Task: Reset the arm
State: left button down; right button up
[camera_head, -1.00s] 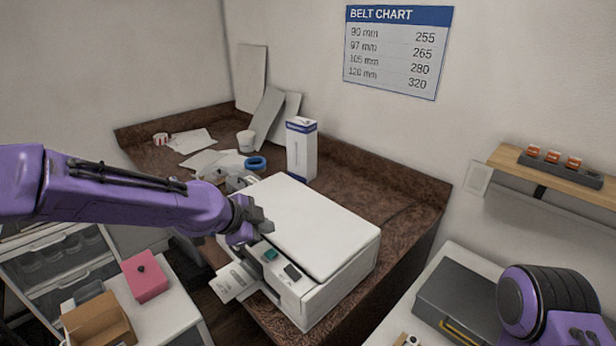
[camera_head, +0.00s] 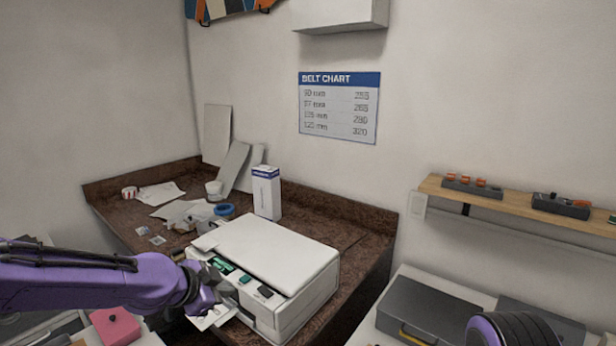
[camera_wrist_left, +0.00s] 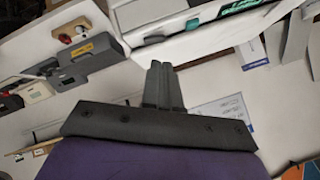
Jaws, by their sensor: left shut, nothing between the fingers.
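My left arm comes in from the left in the head view, and its gripper (camera_head: 208,298) is at the front left corner of the white printer (camera_head: 275,250), beside its front panel. I cannot tell whether it touches the printer. In the left wrist view the two dark fingers (camera_wrist_left: 160,85) lie together, shut with nothing between them. The printer's edge with a green strip also shows at the top of that view. Of my right arm only a purple and black part shows at the lower right of the head view; its gripper is out of view.
The printer stands on a brown counter (camera_head: 115,209) with papers, a blue tape roll (camera_head: 224,210) and a white box (camera_head: 266,193) behind it. A pink box (camera_head: 115,327) is below my left arm. A grey case (camera_head: 430,308) lies at right, under a wooden shelf (camera_head: 505,204).

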pick_arm(q)
jog(key=s+a+f+n+y+b, duration=0.2)
jog(key=s+a+f+n+y, duration=0.15)
jog(key=f+n, duration=0.65)
jog(key=s+a+f+n+y+b, duration=0.25)
jog(key=s+a+f+n, duration=0.2)
jog(key=f+n, duration=0.5)
jog(key=s+a+f+g+y+b, duration=0.1)
jog(key=s+a+f+g+b, duration=0.1)
jog(key=s+f, duration=0.9)
jog(key=s+a+f+g+y+b, duration=0.1)
jog(key=s+a+f+g+b, duration=0.1)
jog(key=s+f, duration=1)
jog(key=s+g, duration=0.1)
jog(key=s, duration=0.4)
jog(key=shift+s+f, duration=0.3)
pick_arm(e)
notch_tip(320, 180, down, 8)
jog(key=shift+w+f, duration=0.25)
